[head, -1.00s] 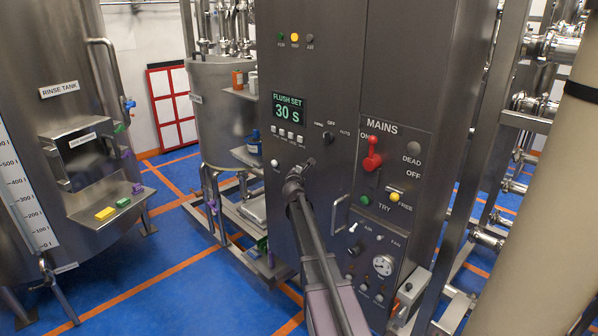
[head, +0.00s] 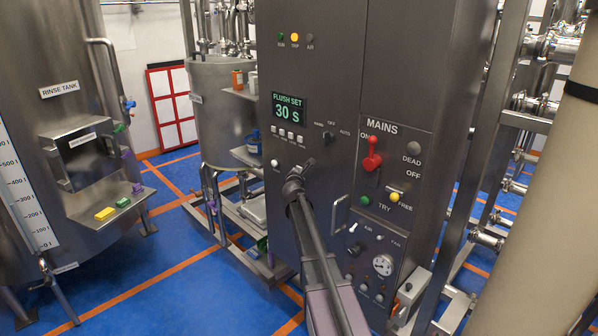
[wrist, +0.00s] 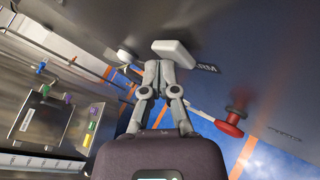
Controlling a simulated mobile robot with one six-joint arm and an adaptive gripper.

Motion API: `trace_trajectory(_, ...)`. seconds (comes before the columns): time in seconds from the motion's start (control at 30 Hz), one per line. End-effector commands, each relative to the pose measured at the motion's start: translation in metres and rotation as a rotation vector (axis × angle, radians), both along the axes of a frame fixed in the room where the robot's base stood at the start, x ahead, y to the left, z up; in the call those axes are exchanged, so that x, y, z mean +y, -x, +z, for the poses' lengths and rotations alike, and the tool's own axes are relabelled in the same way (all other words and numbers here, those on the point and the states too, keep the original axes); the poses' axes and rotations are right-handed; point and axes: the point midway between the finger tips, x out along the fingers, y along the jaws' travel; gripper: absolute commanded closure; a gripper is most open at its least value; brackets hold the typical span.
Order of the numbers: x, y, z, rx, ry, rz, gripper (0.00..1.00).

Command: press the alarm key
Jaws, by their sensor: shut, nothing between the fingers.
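The control cabinet (head: 325,70) fills the middle of the head view. A row of small white keys (head: 290,135) sits below its green "FLUSH SET 30 S" display (head: 289,108); their labels are too small to read. My gripper (head: 309,163) is shut and empty, its tip close to the panel, just below and right of the row. In the wrist view, the shut fingertips (wrist: 158,63) are close to a large-looking white key (wrist: 176,52) with partly visible lettering beside it.
A round white button (head: 275,163) lies left of my gripper. A black rotary knob (head: 328,137) is to the upper right. The red mains handle (head: 372,160) and the green TRY button (head: 364,201) are further right. Blue floor (head: 190,285) is open at left.

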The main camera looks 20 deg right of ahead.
Motion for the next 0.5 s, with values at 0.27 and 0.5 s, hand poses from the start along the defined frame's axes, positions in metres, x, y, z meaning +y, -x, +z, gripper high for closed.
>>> trace_trajectory(0.27,-0.0068,-0.0026,0.0001,0.0,-0.001,-0.001,1.0)
trace_trajectory(0.5,-0.0095,-0.0032,0.0002,0.0,0.001,-0.001,1.0)
